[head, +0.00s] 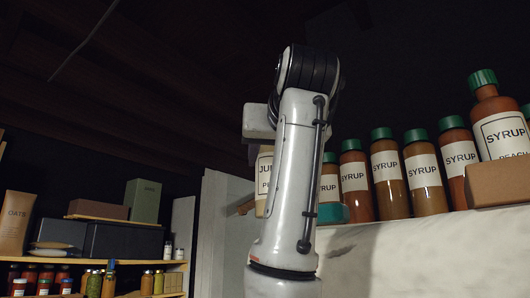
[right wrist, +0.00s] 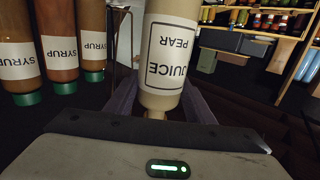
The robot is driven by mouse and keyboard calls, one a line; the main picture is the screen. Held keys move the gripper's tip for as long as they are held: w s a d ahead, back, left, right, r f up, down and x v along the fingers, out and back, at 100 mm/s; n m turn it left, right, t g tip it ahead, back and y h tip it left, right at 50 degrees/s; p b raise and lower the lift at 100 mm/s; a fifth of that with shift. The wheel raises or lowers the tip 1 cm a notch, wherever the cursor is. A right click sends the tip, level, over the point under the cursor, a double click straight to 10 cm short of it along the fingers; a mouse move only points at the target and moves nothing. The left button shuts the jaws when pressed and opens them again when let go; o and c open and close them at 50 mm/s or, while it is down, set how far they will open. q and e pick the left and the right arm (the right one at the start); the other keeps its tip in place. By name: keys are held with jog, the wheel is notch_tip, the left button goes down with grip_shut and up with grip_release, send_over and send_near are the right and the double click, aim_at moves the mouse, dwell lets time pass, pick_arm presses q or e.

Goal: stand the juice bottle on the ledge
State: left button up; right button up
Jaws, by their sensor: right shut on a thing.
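The juice bottle, a pale bottle with a white "JUICE PEAR" label, shows in the right wrist view (right wrist: 168,60). In the head view only a strip of its label (head: 264,178) shows, left of the ledge bottles; my right arm hides the rest. My right gripper (right wrist: 160,108) is shut on its neck end, with dark fingers on both sides. The bottle appears about upright and hangs below the hand. The ledge (head: 430,245) is the top of a whitish wall at the right; its top surface is mostly hidden. My left gripper is not in view.
Several syrup bottles (head: 386,175) with green caps stand in a row along the ledge. A teal object (head: 332,213) sits at the row's left end. A brown box (head: 498,181) stands in front of the row at right. Shelves with jars and boxes (head: 125,239) are at left.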

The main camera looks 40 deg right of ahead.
jog(key=w+d+p, duration=0.1)
jog(key=w+d, duration=0.2)
jog(key=d, duration=0.8)
jog(key=shift+f, duration=0.3)
jog(key=shift+f, duration=0.35)
dwell(0.8)
jog(key=o, duration=1.3)
jog(key=shift+o, duration=0.2)
jog(key=shift+w, duration=0.1)
jog(key=b+v, duration=0.3)
jog(key=v, duration=0.7)
jog(key=shift+s+a, duration=0.15)
jog(key=shift+s, duration=0.1)
jog(key=shift+w, duration=0.1)
